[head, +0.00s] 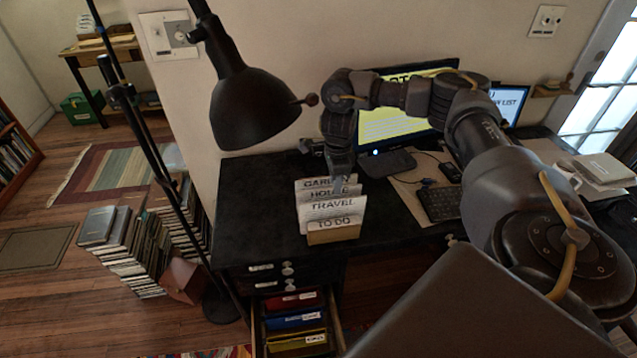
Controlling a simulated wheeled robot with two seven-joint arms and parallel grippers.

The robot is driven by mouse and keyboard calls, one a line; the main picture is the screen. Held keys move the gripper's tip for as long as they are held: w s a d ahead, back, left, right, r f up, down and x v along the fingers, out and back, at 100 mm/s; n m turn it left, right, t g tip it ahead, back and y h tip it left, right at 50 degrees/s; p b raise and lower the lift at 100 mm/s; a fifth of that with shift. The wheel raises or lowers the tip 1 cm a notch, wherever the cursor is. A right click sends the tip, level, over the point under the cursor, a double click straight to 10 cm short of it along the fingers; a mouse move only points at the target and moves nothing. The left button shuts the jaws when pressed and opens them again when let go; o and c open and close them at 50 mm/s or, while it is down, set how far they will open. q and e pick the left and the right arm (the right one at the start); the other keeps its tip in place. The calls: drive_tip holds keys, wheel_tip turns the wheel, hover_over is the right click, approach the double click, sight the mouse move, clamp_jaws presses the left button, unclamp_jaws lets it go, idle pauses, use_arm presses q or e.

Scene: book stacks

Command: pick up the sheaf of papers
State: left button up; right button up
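Sheaves of white paper (331,208) stand upright, one behind another, in a tan holder (333,235) on the black desk. Their labels include "HOUSE", "TRAVEL" and "TO DO"; the rearmost label is partly covered. Which sheaf the task means, I cannot tell. My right arm comes in from the right and bends down over the desk. My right gripper (338,187) points down at the rear sheaves, its tips overlapping them in the picture. Whether it touches or grips any paper is too small to tell. My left gripper is not in view.
A black lamp (250,105) hangs left of my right gripper. Behind are a monitor (392,120) and a black device (388,163); a keyboard (440,203) lies right. An open drawer (296,322) with coloured folders juts out below. Book stacks (130,245) stand on the floor left.

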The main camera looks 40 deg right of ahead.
sight(333, 206)
drive_tip(key=shift+d+r, duration=0.15)
drive_tip(key=f, duration=0.4)
drive_tip(key=shift+w+a+f, duration=0.15)
drive_tip(key=shift+a+f, duration=0.1)
drive_tip(key=shift+f, duration=0.45)
drive_tip(key=shift+d+f, duration=0.1)
drive_tip(key=shift+f+p, duration=0.15)
drive_tip(key=shift+p, duration=0.15)
wheel_tip(333, 206, down, 4)
drive_tip(key=shift+r+p, duration=0.1)
drive_tip(key=shift+p, duration=0.85)
drive_tip(key=shift+f, duration=0.5)
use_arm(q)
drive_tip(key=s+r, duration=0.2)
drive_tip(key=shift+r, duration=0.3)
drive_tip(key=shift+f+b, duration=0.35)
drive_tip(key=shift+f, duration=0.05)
use_arm(e)
drive_tip(key=shift+f, duration=0.25)
